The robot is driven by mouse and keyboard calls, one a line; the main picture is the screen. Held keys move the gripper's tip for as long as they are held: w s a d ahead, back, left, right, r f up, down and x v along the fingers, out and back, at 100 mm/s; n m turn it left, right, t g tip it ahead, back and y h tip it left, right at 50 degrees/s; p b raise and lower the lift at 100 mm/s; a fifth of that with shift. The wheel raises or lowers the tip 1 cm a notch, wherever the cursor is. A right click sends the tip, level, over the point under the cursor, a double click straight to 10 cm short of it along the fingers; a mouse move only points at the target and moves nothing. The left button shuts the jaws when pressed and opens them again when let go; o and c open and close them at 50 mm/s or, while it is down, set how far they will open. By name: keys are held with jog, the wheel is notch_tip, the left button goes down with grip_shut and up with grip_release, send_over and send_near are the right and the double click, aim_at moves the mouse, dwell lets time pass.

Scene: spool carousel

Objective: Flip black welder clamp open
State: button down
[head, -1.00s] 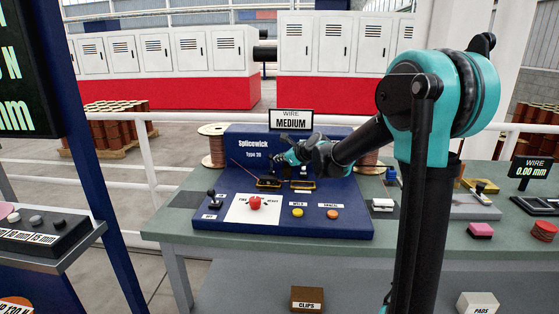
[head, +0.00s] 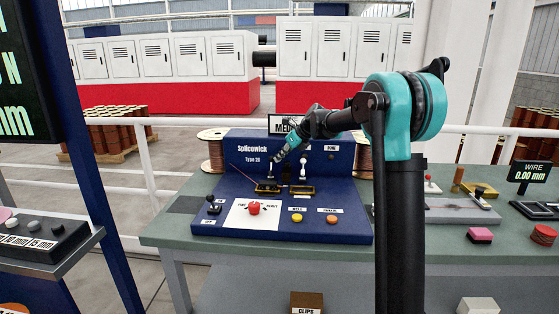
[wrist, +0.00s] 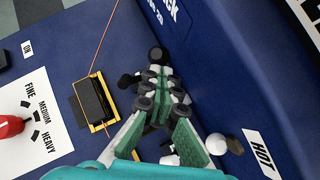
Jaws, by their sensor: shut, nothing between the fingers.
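The black clamp (head: 270,172) stands upright behind the left gold-edged block on the blue Splicewick panel. In the wrist view the black block (wrist: 91,100) sits in its gold frame with the thin copper wire running to it. A round black knob (wrist: 158,54) is just beyond my fingertips, and another black part is left of them. My gripper (head: 279,157) is shut and empty, close beside the clamp's upper part; its green-padded fingers show in the wrist view (wrist: 162,80). Whether they touch the clamp I cannot tell.
The white clamp (head: 303,170) stands upright to the right, behind its own gold frame (head: 301,192). A red knob (head: 254,208), yellow button (head: 297,218) and orange button (head: 332,219) lie in front. Copper spools (head: 213,150) flank the panel.

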jog(key=shift+w+f, duration=0.1)
jog(key=shift+w, duration=0.1)
jog(key=shift+s, duration=0.15)
jog(key=shift+s+f, duration=0.35)
jog(key=shift+s, duration=0.25)
jog(key=v, duration=1.2)
jog(key=shift+w, duration=0.15)
